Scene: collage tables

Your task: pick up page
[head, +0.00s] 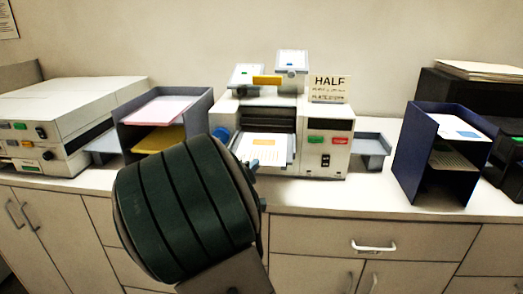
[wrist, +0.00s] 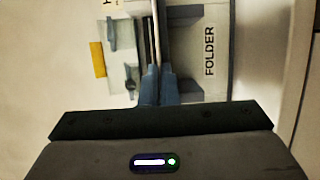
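A white page (head: 262,148) with an orange mark lies on the front tray of the folding machine (head: 325,165) in the head view. My wrist hides the tray's left side and most of my gripper in that view. In the wrist view, the two blue fingers of my gripper (wrist: 156,85) stand close together in front of the machine, which bears the word FOLDER (wrist: 210,50). Whether anything lies between the fingers cannot be told. No page shows clearly in the wrist view.
A grey rack (head: 128,140) with pink and yellow sheets stands at left beside a boxy machine (head: 60,115). A navy rack (head: 408,155) with pages stands at right. A sign (head: 330,88) is behind the folder. Cabinet drawers (head: 370,240) front the counter.

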